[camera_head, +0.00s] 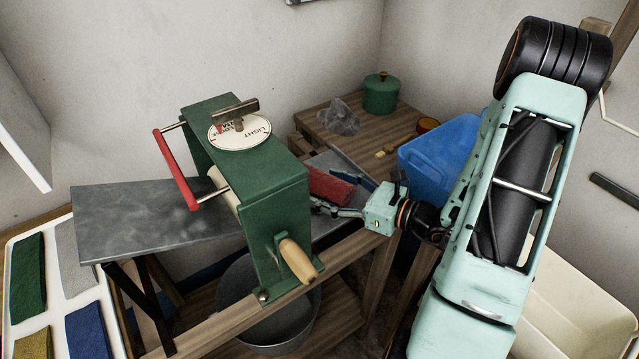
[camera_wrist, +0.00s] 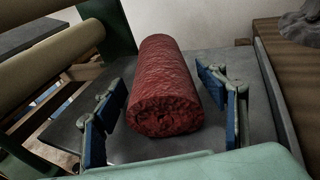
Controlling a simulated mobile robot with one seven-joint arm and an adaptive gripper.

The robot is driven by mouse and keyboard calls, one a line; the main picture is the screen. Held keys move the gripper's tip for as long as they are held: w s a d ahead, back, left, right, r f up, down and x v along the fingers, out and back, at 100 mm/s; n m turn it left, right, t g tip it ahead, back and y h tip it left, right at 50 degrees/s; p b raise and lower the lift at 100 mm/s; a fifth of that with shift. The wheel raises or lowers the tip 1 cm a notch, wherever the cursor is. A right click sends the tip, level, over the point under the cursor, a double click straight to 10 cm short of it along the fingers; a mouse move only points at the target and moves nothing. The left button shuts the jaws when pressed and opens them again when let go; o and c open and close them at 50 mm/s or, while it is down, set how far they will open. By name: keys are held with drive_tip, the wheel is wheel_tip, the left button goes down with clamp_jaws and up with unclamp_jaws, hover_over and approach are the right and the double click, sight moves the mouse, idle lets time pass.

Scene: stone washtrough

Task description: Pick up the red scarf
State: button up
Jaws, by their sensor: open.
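The red scarf (camera_wrist: 168,85) is a thick roll lying on the grey metal board (camera_wrist: 160,148). In the head view the scarf (camera_head: 328,186) shows just right of the green wringer (camera_head: 248,190), partly hidden by it. My gripper (camera_wrist: 165,105) is open, with one blue-padded finger on each side of the roll's near end. Gaps show between the scarf and both fingers. In the head view my gripper (camera_head: 335,210) reaches in from the right at board height.
The wringer's rollers (camera_wrist: 60,55) stand close to the left of the scarf. A blue bin (camera_head: 440,155) is right of the board. A wooden table (camera_head: 375,130) behind holds a green pot (camera_head: 381,94) and a grey cloth (camera_head: 339,117). A metal tub (camera_head: 270,305) sits below.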

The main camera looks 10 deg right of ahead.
drive_tip(key=shift+c, duration=0.3)
drive_tip(key=c, duration=1.5)
drive_tip(key=shift+o, duration=0.2)
drive_tip(key=shift+r, duration=0.15)
